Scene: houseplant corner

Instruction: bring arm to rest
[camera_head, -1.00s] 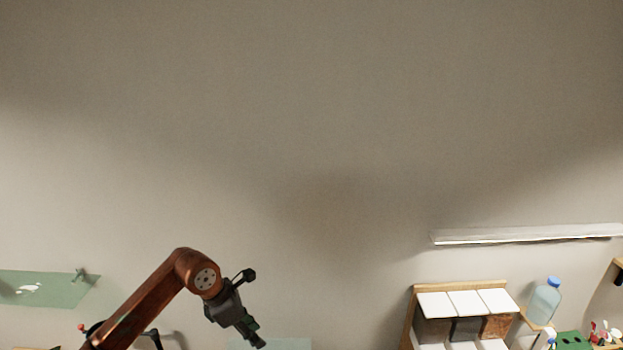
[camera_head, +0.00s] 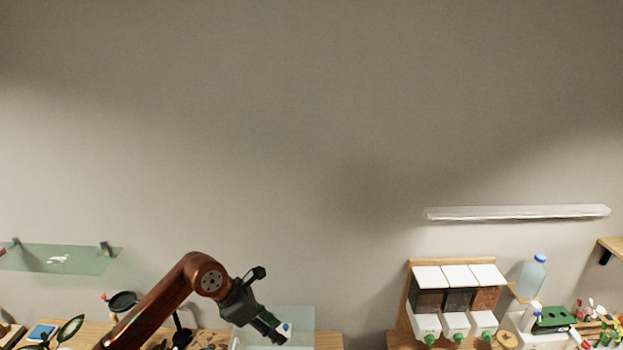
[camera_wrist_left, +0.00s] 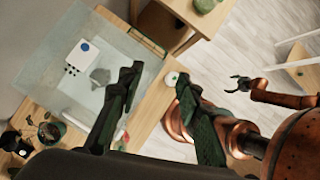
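My left arm comes in from the lower left in the head view, bent at the elbow, with the left gripper (camera_head: 274,332) pointing down and right above the table. In the left wrist view the two dark fingers of the left gripper (camera_wrist_left: 158,75) stand wide apart with nothing between them. My right gripper (camera_wrist_left: 238,84) shows small at the right of the left wrist view, at the end of a copper arm. Its claws are spread and hold nothing visible. It is not in the head view.
Below the left gripper is a clear glass-like case (camera_wrist_left: 60,62) with a white block (camera_wrist_left: 82,56) in it. Dispensers with white lids (camera_head: 458,274) and a blue-capped bottle (camera_head: 531,277) stand at the right. A glass shelf (camera_head: 60,259) is on the left wall. A wooden stool (camera_wrist_left: 188,14) stands beyond.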

